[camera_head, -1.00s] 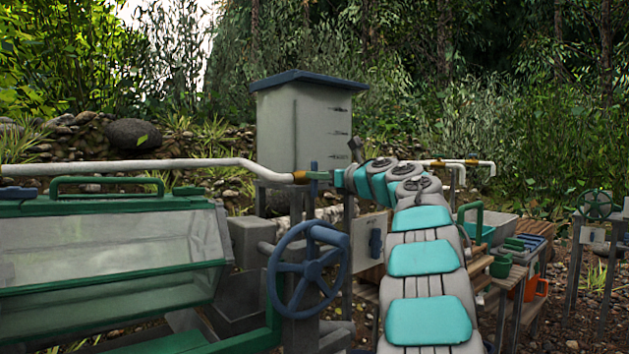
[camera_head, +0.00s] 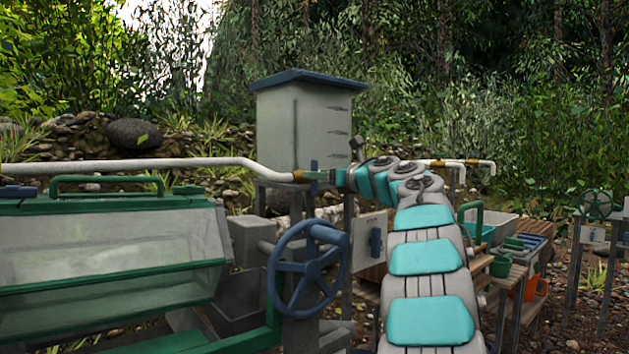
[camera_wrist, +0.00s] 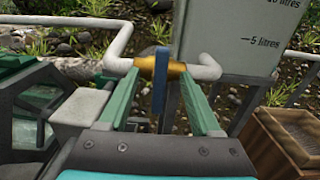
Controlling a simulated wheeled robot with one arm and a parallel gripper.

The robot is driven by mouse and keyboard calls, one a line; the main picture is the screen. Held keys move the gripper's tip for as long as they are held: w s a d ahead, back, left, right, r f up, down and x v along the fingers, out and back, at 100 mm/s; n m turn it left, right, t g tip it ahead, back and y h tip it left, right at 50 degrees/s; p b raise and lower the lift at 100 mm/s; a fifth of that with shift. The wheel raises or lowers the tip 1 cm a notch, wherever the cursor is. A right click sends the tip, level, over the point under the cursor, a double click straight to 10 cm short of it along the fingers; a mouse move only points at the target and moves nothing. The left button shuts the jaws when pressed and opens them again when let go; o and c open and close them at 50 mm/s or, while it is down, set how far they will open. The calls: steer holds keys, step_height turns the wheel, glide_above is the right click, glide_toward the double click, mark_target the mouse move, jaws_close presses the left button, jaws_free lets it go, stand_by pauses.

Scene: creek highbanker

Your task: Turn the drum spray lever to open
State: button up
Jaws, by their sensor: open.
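The spray lever is a slim blue handle (camera_wrist: 160,76) on a brass valve body (camera_wrist: 146,66) in the white pipe. In the wrist view it stands across the pipe. In the head view the blue lever (camera_head: 314,166) is small, below the grey tank. My gripper (camera_wrist: 158,82) is open, with one green finger on each side of the lever and visible gaps between. In the head view my gripper (camera_head: 322,176) is at the valve and covers part of it. I cannot tell whether a fingertip touches the brass body.
The white pipe (camera_head: 150,165) runs above the green-framed drum (camera_head: 110,250) at left. A grey tank (camera_head: 300,125) with a blue lid stands behind the valve. A blue handwheel (camera_head: 305,270) stands in front and below. A bench (camera_head: 505,272) with trays is at right.

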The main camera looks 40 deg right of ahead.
steer(key=s+b, duration=0.3)
steer(key=s, duration=0.5)
steer(key=shift+s+d+b, duration=0.3)
steer(key=shift+d, duration=0.05)
steer(key=shift+s, duration=0.1)
